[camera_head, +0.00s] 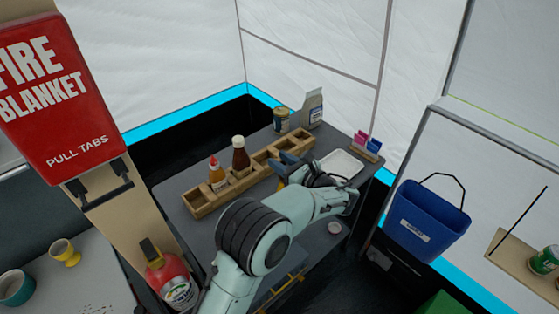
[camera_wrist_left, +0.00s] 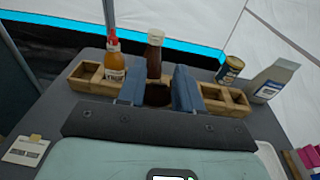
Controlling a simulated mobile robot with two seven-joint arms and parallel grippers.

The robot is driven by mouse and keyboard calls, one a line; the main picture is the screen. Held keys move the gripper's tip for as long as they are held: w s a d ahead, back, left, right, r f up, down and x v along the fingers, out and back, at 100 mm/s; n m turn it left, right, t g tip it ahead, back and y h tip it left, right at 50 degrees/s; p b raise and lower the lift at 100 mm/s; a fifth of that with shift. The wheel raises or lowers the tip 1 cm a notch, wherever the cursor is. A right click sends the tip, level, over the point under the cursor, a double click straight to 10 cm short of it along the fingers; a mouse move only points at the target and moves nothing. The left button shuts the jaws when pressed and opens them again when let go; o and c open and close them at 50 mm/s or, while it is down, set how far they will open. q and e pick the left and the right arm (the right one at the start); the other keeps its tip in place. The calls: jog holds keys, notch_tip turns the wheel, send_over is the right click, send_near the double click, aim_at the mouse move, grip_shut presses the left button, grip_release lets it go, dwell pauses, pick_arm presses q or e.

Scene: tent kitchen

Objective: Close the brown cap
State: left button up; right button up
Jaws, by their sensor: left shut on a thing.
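The brown bottle (camera_head: 240,160) stands upright in the wooden caddy (camera_head: 202,205), with a pale top. It also shows in the left wrist view (camera_wrist_left: 154,62), straight beyond the fingers. My left gripper (camera_head: 284,170) is over the caddy, to the right of the bottle and apart from it. In the left wrist view its two blue fingers stand either side of a dark brown round thing (camera_wrist_left: 158,95), which looks like the brown cap. The gripper is shut on it. In the head view the fingers and wrist hide this cap. My right gripper is not in view.
An orange sauce bottle (camera_head: 217,176) with a red tip stands left of the brown bottle in the caddy. A tin (camera_head: 281,121) and a grey-white pack (camera_head: 312,108) stand behind. A white tray (camera_head: 340,164) lies to the right.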

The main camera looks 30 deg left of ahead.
pick_arm(q)
jog(key=shift+s+d+f+t+y, duration=0.15)
jog(key=shift+d+f+t+y, duration=0.2)
jog(key=shift+y, duration=0.55)
jog(key=shift+s+d+f+t+y, duration=0.15)
jog(key=shift+d+y, duration=0.25)
jog(key=shift+y, duration=0.5)
jog(key=o, duration=0.8)
jog(key=shift+o, duration=1.2)
jog(key=shift+w, duration=0.1)
jog(key=shift+r, duration=0.1)
jog(key=v, duration=1.3)
jog(key=shift+d+b, duration=0.2)
jog(key=shift+b, duration=0.2)
